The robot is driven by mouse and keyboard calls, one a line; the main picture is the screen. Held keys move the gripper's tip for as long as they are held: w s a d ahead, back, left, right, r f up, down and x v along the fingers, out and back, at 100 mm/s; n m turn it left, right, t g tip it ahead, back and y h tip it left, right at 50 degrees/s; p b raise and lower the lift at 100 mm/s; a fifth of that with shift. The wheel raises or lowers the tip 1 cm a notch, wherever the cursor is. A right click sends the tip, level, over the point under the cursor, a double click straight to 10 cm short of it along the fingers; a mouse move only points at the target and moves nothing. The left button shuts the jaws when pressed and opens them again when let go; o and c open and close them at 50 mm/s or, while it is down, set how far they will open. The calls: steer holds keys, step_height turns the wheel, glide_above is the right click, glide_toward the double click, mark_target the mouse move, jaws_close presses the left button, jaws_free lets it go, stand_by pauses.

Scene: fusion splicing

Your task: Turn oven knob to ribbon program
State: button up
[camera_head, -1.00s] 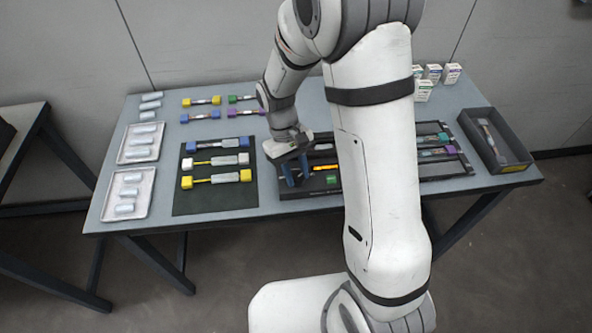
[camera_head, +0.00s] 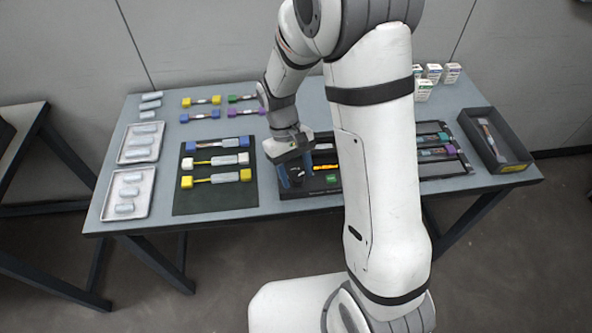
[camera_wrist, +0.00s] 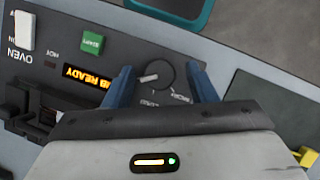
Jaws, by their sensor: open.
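The oven knob (camera_wrist: 165,80) is a round black dial with a white pointer, on the dark oven panel in the wrist view. Its pointer is toward the left of that picture, on the display side. Small labels around the dial appear upside down and are too blurred to read surely. My gripper (camera_wrist: 160,70) is open, with one blue finger on each side of the knob and visible gaps between fingers and dial. In the head view my gripper (camera_head: 295,172) is over the left end of the black oven unit (camera_head: 312,190).
An orange lit display (camera_wrist: 88,76), partly hidden and ending in READY, and a green START button (camera_wrist: 92,42) sit beside the knob. A white switch (camera_wrist: 25,30) is farther left. A dark mat (camera_head: 215,200) with several fibre holders lies left of the unit.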

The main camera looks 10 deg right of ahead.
mark_target(290, 172)
steer(key=v, duration=0.7)
steer(key=shift+w+r, duration=0.2)
steer(key=shift+r, duration=0.15)
